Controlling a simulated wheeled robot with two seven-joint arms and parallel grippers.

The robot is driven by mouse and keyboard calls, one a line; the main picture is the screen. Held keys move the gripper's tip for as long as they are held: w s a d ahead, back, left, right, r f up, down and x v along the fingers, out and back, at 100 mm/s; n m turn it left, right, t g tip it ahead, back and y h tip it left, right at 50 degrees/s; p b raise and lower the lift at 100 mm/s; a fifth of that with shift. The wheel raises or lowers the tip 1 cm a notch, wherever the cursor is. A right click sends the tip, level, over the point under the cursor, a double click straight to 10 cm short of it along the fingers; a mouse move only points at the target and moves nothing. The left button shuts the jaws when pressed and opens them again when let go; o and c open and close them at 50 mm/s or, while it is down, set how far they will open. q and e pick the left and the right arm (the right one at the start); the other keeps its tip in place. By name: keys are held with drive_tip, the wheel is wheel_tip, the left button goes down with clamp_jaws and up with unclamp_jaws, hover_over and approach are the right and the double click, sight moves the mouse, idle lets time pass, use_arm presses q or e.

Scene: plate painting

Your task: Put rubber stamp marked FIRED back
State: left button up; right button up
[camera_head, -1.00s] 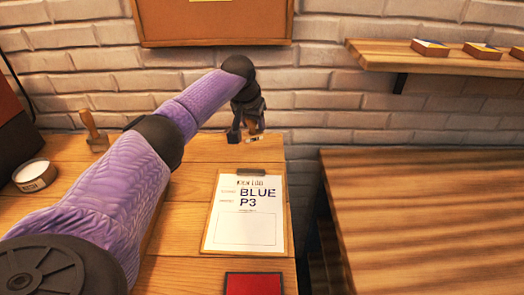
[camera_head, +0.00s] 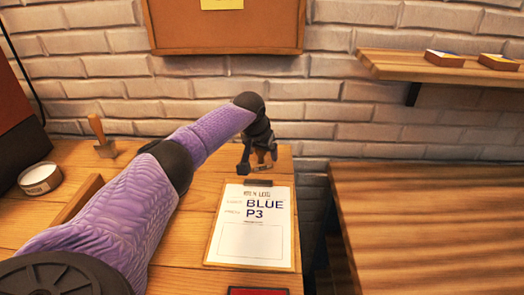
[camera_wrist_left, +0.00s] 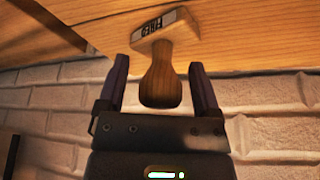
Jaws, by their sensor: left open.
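The rubber stamp marked FIRED (camera_wrist_left: 165,45) shows in the left wrist view with its wooden base, its label and its rounded handle. It appears to stand on the wooden table (camera_wrist_left: 255,40). My left gripper (camera_wrist_left: 160,75) is open, with one finger on each side of the handle and a gap visible on both sides. In the head view my left gripper (camera_head: 258,160) is at the back right of the table, just beyond the clipboard, and the stamp (camera_head: 264,168) is small and partly hidden by it. My right gripper is not in view.
The clipboard (camera_head: 250,228) reading BLUE P3 lies in front of the stamp. A red pad (camera_head: 258,292) is at the bottom edge. Another wooden-handled tool (camera_head: 101,138) and a round tin (camera_head: 39,178) stand at the left. A brick wall (camera_head: 330,130) is close behind.

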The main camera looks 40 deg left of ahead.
use_arm(q)
drive_tip(key=shift+r, duration=0.15)
drive_tip(key=p+v, duration=0.6)
drive_tip(key=v, duration=0.6)
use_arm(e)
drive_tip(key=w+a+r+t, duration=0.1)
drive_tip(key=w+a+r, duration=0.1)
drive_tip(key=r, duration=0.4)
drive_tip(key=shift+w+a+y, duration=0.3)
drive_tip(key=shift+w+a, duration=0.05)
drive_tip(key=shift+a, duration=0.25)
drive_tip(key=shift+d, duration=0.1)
